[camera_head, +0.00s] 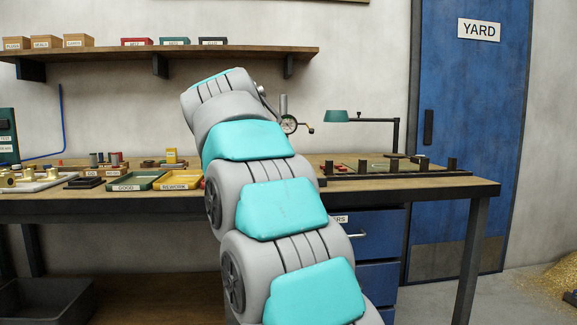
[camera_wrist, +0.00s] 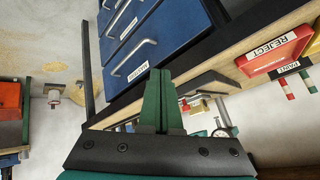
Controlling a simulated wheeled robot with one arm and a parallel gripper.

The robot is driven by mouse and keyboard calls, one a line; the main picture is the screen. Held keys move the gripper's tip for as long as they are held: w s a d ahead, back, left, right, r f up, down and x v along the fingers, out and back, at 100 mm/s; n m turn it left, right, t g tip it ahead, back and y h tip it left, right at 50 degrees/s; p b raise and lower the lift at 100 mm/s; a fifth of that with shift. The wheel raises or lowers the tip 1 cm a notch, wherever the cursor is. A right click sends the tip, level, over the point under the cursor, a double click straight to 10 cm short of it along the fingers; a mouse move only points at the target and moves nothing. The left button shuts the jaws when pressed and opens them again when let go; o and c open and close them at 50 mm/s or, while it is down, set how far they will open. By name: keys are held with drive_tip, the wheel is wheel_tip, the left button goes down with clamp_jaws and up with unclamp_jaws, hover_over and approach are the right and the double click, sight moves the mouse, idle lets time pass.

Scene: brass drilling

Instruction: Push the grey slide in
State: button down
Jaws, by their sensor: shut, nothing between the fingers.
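I cannot make out the grey slide for certain in either view. In the wrist view my gripper (camera_wrist: 160,74) shows its two green fingers shut together with nothing between them. The fingers stand in front of the blue drawers and the wooden bench edge (camera_wrist: 225,75), and I cannot tell how far off these are. Small brass and grey parts (camera_wrist: 197,105) show just right of the fingers, partly hidden by them. In the head view my arm rises across the middle of the bench and hides part of it; the gripper is not visible there.
The bench (camera_head: 455,187) carries a low dark fixture (camera_head: 395,170) at the right, a green lamp (camera_head: 337,116), a dial gauge (camera_head: 289,124), and green GOOD (camera_head: 137,181) and yellow REWORK (camera_head: 180,180) trays. Blue drawers (camera_head: 380,232) sit underneath. A red REJECT tray (camera_wrist: 275,52) shows in the wrist view.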

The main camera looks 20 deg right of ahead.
drive_tip(key=w+d+r+m+t+h, duration=0.2)
drive_tip(key=w+r+m, duration=0.2)
drive_tip(key=r+m, duration=0.6)
drive_tip(key=w+d+f+m, duration=0.1)
drive_tip(key=w+d+f, duration=0.2)
drive_tip(key=w+d, duration=0.1)
drive_tip(key=w+d+f+m, duration=0.1)
drive_tip(key=w+d+f, duration=0.2)
drive_tip(key=d+f, duration=0.1)
drive_tip(key=shift+w+p, duration=0.3)
drive_tip(key=shift+w, duration=0.05)
drive_tip(key=shift+w+d+f+p, duration=0.15)
drive_tip(key=shift+w+d+p, duration=0.15)
drive_tip(key=shift+w+d, duration=0.15)
drive_tip(key=shift+w, duration=0.1)
